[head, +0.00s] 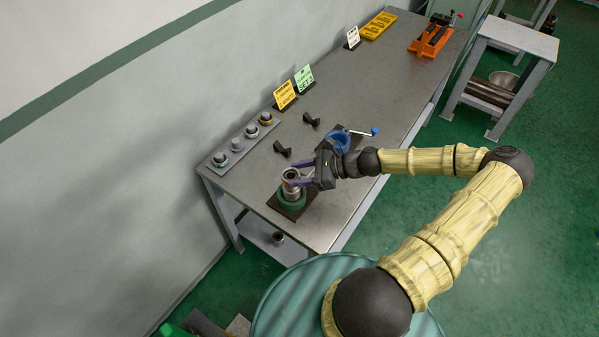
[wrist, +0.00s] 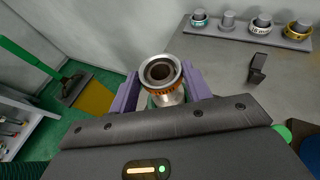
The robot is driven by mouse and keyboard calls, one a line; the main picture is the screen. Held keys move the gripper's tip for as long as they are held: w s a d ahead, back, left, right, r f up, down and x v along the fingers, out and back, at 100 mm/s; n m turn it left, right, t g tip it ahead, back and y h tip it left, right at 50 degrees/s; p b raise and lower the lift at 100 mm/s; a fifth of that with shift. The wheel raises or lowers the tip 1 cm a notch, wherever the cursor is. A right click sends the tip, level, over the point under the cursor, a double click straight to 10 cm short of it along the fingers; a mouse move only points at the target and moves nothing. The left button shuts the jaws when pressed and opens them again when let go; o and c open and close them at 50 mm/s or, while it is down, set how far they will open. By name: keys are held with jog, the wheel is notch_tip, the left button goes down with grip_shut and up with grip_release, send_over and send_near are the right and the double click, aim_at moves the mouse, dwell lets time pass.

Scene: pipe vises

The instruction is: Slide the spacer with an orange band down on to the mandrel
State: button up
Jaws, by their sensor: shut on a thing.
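The spacer with an orange band (wrist: 160,76) is a silvery ring held upright between the purple fingers of my gripper (wrist: 155,90). It also shows in the head view as the top of a metal stack (head: 291,175). My gripper (head: 304,178) reaches in from the right and is shut on it. Below is a round green base (head: 291,202) on a dark plate, with metal between the spacer and the base. In the wrist view a dark round opening shows inside the spacer. How far the mandrel reaches into it is hidden.
A grey rack (head: 236,148) with several pegs, some with banded rings, lies along the wall side. Black clamps (head: 282,149), a yellow sign (head: 284,94) and a green sign (head: 304,79) stand nearby. A blue vise (head: 344,141) is behind my gripper. The far table middle is clear.

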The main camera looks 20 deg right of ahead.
jog(key=shift+f+b, duration=1.05)
jog(key=shift+f, duration=1.15)
jog(key=o, duration=1)
jog(key=shift+o, duration=0.2)
jog(key=shift+d, duration=0.1)
jog(key=b+v, duration=0.3)
jog(key=v, duration=1.4)
jog(key=shift+s, duration=0.15)
